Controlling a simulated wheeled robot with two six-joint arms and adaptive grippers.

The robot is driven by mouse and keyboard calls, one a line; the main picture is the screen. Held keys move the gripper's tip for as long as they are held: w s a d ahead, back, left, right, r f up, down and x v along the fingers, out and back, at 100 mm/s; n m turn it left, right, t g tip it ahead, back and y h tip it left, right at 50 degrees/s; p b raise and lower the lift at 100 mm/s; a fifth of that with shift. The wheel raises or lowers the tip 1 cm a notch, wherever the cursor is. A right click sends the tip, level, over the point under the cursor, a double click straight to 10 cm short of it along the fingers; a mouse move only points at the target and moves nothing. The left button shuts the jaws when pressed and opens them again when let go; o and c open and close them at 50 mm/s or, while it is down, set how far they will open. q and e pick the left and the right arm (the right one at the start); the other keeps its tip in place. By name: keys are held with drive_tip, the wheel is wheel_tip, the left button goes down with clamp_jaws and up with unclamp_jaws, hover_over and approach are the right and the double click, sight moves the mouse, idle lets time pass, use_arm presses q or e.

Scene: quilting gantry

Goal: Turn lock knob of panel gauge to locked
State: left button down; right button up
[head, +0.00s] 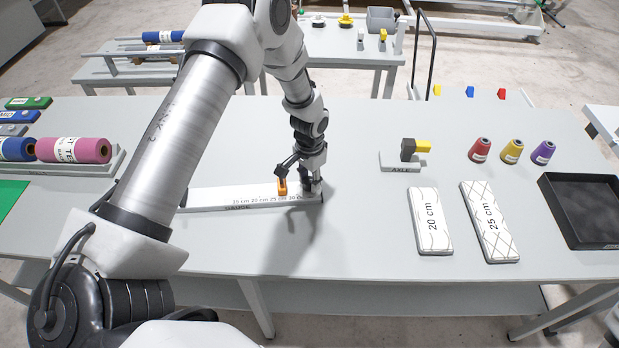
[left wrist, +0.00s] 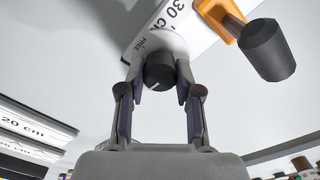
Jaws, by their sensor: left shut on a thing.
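The panel gauge (head: 225,197) is a long white bar with centimetre marks, lying on the grey table. Its orange slider (head: 283,187) with a dark handle stands near the bar's right end; in the left wrist view the slider (left wrist: 217,14) is beside the "30 cm" mark. My left gripper (head: 312,187) points down at the right end of the gauge. In the left wrist view its fingers are shut on the dark round lock knob (left wrist: 158,72), which has a pale pointer line. "FREE" is printed beside the knob; other lettering there is hidden. My right gripper is not in view.
Two white quilted panels (head: 431,222) (head: 489,222), marked 20 cm and 25 cm, lie to the right. Fabric rolls (head: 75,150) lie left. The table's front middle is clear.

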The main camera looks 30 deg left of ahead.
sight(310, 179)
use_arm(q)
drive_tip(key=shift+s+f+n, duration=0.1)
drive_tip(key=shift+s+n, duration=0.05)
drive_tip(key=shift+n, duration=0.55)
drive_tip(key=c, duration=1)
unclamp_jaws()
drive_tip(key=shift+o, duration=1.1)
drive_tip(key=shift+w, duration=0.2)
wheel_tip(310, 179, up, 12)
